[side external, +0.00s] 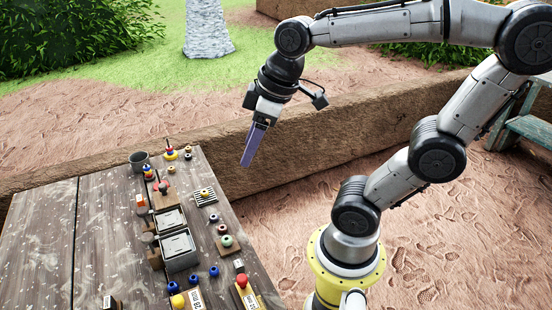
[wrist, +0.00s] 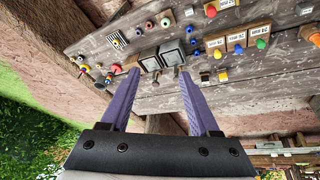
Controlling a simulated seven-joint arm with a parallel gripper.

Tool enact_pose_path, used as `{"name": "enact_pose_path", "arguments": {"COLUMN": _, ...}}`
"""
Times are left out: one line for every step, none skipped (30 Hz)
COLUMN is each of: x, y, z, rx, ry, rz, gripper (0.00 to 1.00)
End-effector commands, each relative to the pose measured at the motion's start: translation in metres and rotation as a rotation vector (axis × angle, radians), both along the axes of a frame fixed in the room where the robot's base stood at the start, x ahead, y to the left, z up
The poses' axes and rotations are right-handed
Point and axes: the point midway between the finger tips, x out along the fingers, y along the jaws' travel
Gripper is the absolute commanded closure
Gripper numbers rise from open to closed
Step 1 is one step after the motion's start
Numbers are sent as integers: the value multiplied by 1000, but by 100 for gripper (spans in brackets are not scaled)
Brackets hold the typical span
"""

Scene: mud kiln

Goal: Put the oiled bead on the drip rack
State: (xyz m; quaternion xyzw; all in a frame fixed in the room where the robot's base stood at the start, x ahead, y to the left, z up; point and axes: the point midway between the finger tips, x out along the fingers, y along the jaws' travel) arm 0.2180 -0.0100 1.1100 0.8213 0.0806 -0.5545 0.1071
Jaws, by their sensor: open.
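My gripper (side external: 248,160) hangs in the air beyond the right edge of the table, above the mud wall, with nothing between its fingers. In the wrist view its two purple fingers (wrist: 157,74) stand apart. A striped rack (side external: 211,200), which looks like the drip rack, lies on the table, with a small yellow-and-dark piece at its upper edge. It also shows in the wrist view (wrist: 119,36). Several beads lie near it, among them a dark blue bead (side external: 213,218) and a pale green bead (side external: 227,241) on a wooden tile. I cannot tell which bead is oiled.
Two grey open-topped boxes (side external: 180,249) stand mid-table. A grey cup (side external: 139,161) and stacked coloured rings (side external: 170,153) stand at the far end. A red button (side external: 242,281) and labelled wooden blocks are at the near end. The table's left part is clear.

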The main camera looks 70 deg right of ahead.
Motion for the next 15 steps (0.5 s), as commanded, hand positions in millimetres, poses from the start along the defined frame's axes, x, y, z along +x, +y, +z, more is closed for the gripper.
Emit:
{"name": "enact_pose_path", "arguments": {"x": -16, "y": 5, "z": -3, "rx": 18, "ry": -31, "rz": -52, "gripper": 38}}
{"name": "enact_pose_path", "arguments": {"x": -24, "y": 6, "z": -5, "rx": 30, "ry": -47, "rz": -87, "gripper": 38}}
{"name": "enact_pose_path", "arguments": {"x": -32, "y": 8, "z": -8, "rx": 45, "ry": -63, "rz": -126, "gripper": 38}}
{"name": "enact_pose_path", "arguments": {"x": -38, "y": 8, "z": -10, "rx": 56, "ry": -73, "rz": -152, "gripper": 38}}
{"name": "enact_pose_path", "arguments": {"x": -42, "y": 9, "z": -12, "rx": 67, "ry": -83, "rz": -175, "gripper": 38}}
{"name": "enact_pose_path", "arguments": {"x": -47, "y": 10, "z": -14, "rx": 79, "ry": -94, "rz": -200, "gripper": 38}}
{"name": "enact_pose_path", "arguments": {"x": -49, "y": 10, "z": -16, "rx": 85, "ry": -100, "rz": -215, "gripper": 38}}
{"name": "enact_pose_path", "arguments": {"x": -51, "y": 10, "z": -17, "rx": 90, "ry": -104, "rz": -227, "gripper": 38}}
{"name": "enact_pose_path", "arguments": {"x": -53, "y": 10, "z": -18, "rx": 96, "ry": -108, "rz": -239, "gripper": 38}}
{"name": "enact_pose_path", "arguments": {"x": -54, "y": 10, "z": -18, "rx": 99, "ry": -109, "rz": -243, "gripper": 38}}
{"name": "enact_pose_path", "arguments": {"x": -55, "y": 10, "z": -19, "rx": 100, "ry": -109, "rz": -248, "gripper": 38}}
{"name": "enact_pose_path", "arguments": {"x": -55, "y": 10, "z": -19, "rx": 102, "ry": -109, "rz": -251, "gripper": 38}}
{"name": "enact_pose_path", "arguments": {"x": -55, "y": 10, "z": -19, "rx": 102, "ry": -109, "rz": -252, "gripper": 38}}
{"name": "enact_pose_path", "arguments": {"x": -55, "y": 10, "z": -19, "rx": 102, "ry": -109, "rz": -251, "gripper": 38}}
{"name": "enact_pose_path", "arguments": {"x": -54, "y": 10, "z": -19, "rx": 102, "ry": -109, "rz": -251, "gripper": 38}}
